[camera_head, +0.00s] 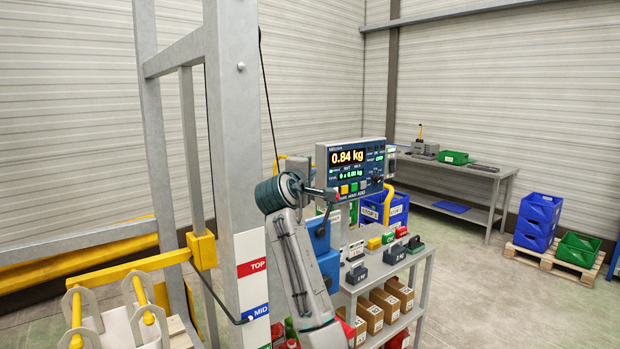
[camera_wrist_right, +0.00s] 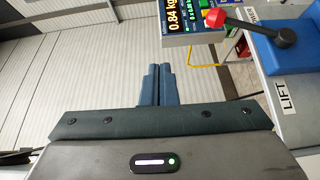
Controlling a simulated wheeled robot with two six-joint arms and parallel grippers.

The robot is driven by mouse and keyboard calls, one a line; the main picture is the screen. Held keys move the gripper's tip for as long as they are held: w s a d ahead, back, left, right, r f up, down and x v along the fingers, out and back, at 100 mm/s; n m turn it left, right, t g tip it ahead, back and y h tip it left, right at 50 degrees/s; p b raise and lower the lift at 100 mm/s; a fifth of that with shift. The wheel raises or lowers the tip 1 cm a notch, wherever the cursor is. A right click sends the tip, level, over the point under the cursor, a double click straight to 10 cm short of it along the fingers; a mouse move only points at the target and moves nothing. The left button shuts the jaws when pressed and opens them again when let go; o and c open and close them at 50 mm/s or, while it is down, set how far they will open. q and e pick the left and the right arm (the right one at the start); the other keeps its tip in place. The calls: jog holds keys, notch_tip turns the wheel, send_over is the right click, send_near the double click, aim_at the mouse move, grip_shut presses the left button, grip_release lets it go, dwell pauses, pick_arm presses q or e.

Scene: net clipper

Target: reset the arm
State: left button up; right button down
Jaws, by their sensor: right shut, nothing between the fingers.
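My right arm rises from the bottom middle of the head view, and its gripper (camera_head: 322,192) reaches right in front of the scale display (camera_head: 349,172). In the right wrist view the two dark blue fingers of the right gripper (camera_wrist_right: 157,72) are together, with nothing between them. The display reads 0.84 kg and also shows at the top of the wrist view (camera_wrist_right: 194,22). A lever with a red knob (camera_wrist_right: 215,18) on a blue box (camera_wrist_right: 285,35) marked LIFT is right of the fingers. My left gripper is not in view.
A grey post (camera_head: 232,120) with TOP and MID labels stands left of my arm. A grey cart (camera_head: 408,262) with weights and cardboard boxes stands right of it. A workbench (camera_head: 470,168), blue bins (camera_head: 538,220) and green bins (camera_head: 577,249) are further back. The floor between is clear.

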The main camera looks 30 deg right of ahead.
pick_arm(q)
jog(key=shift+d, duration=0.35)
